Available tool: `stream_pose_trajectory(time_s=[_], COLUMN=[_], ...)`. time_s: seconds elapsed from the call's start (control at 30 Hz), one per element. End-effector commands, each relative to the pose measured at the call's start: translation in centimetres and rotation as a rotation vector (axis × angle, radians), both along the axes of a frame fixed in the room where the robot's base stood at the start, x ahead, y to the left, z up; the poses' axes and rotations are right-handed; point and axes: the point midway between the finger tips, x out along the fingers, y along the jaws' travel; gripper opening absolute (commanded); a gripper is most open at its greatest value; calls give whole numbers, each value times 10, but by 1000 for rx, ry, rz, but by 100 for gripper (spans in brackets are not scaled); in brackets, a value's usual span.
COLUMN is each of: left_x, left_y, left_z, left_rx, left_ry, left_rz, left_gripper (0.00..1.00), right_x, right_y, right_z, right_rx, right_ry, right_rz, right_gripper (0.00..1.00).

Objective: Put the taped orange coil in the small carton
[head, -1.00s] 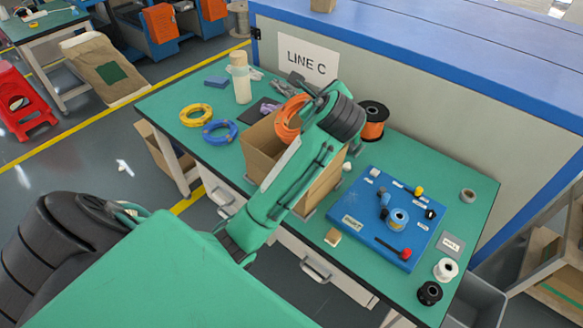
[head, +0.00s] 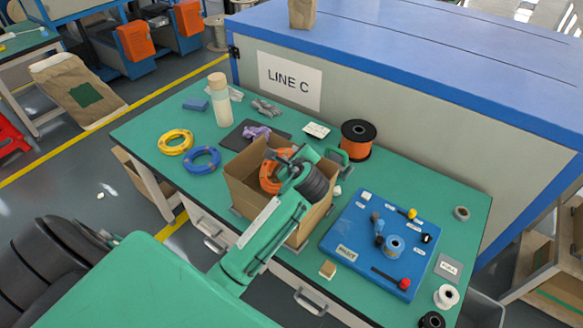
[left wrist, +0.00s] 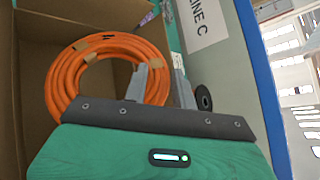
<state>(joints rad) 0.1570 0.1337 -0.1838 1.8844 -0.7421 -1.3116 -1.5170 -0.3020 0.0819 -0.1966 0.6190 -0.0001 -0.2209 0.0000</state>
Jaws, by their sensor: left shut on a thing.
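The orange coil (head: 269,172), bound with tan tape, is inside the open small carton (head: 235,186) in the head view, below the rim level at least in part. In the left wrist view the coil (left wrist: 72,72) stands nearly upright in front of the brown carton wall (left wrist: 30,45). My left gripper (left wrist: 150,82) is shut on the coil's near right side. In the head view my left gripper (head: 284,158) reaches into the carton from above, and my arm hides the carton's right part. The coil's lower edge is hidden in the left wrist view. My right gripper is not in view.
A yellow coil (head: 176,142) and a blue coil (head: 203,159) lie left of the carton. A blue board (head: 352,240) with fittings lies to the right.

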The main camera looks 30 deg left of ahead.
Motion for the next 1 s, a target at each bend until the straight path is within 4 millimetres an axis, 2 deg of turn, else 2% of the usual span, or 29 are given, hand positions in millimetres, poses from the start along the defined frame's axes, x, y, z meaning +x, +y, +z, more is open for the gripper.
stream_pose_trajectory(time_s=[0.07, 0.17, 0.47, 1.0], left_x=[0, 0, 0, 0], left_y=[0, 0, 0, 0], left_z=[-6, -12, -51, -60], left_rx=[1, 1, 1, 1], left_ry=[-1, 0, 1, -1], left_rz=[0, 1, 0, 0], left_gripper=[0, 0, 0, 0], right_x=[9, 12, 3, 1], right_y=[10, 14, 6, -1], right_z=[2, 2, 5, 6], right_rx=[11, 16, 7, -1], right_ry=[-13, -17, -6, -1], right_rz=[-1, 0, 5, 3], right_gripper=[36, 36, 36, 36])
